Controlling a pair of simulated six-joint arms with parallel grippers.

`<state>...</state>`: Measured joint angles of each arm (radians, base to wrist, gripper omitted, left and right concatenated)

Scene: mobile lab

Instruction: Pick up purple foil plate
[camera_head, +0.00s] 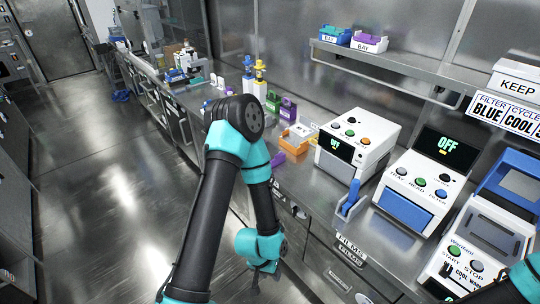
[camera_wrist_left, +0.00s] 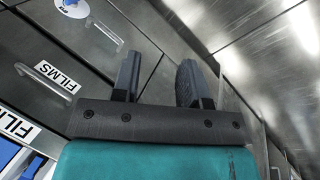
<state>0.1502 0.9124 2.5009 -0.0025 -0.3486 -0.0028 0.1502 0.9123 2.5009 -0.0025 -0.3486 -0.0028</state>
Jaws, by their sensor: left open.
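I cannot surely tell the purple foil plate. A small flat purple piece (camera_head: 278,159) lies on the counter beside an orange and white box (camera_head: 295,138). A purple box (camera_head: 288,107) stands farther back, and purple content shows in a white bin (camera_head: 369,43) on the wall shelf. My left gripper (camera_wrist_left: 160,80) is open and empty in the left wrist view, beside the drawer fronts. In the head view its arm folds over the counter edge and the hand hangs low in front of the drawers. My right gripper is out of view.
The steel counter (camera_head: 312,187) carries a white machine with an OFF display (camera_head: 357,141), a second OFF machine (camera_head: 418,185) and a blue-lidded one (camera_head: 490,235). A blue clip-like holder (camera_head: 350,201) stands at the front edge. Drawers labelled FILMS (camera_wrist_left: 55,76) are below. The left floor is clear.

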